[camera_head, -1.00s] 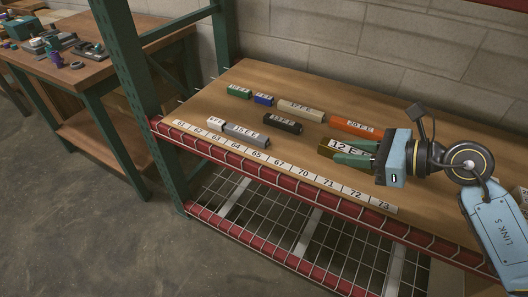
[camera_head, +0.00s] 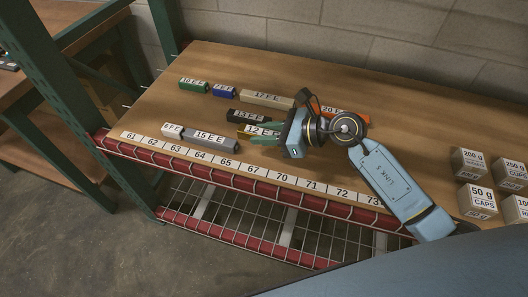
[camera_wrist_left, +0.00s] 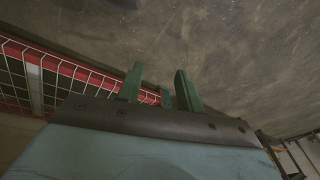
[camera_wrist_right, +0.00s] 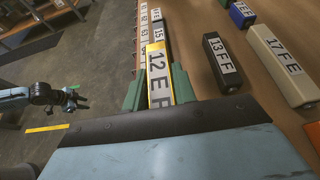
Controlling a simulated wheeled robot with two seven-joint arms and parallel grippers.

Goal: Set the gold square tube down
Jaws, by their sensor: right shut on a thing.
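The gold square tube (camera_head: 244,133), labelled 12 E E, is in my right gripper (camera_head: 264,136). The right wrist view shows the gold tube (camera_wrist_right: 151,60) lengthwise between the green fingers of the right gripper (camera_wrist_right: 156,92). My left gripper (camera_wrist_left: 159,88) is open and empty, beside the shelf above the floor.
Green (camera_head: 193,85), blue (camera_head: 223,91), beige (camera_head: 266,99) and orange (camera_head: 345,114) tubes lie behind. A numbered strip (camera_head: 250,176) runs along the shelf's front edge. White-labelled boxes (camera_head: 470,162) stand at the right. Bare wood (camera_head: 425,130) lies between.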

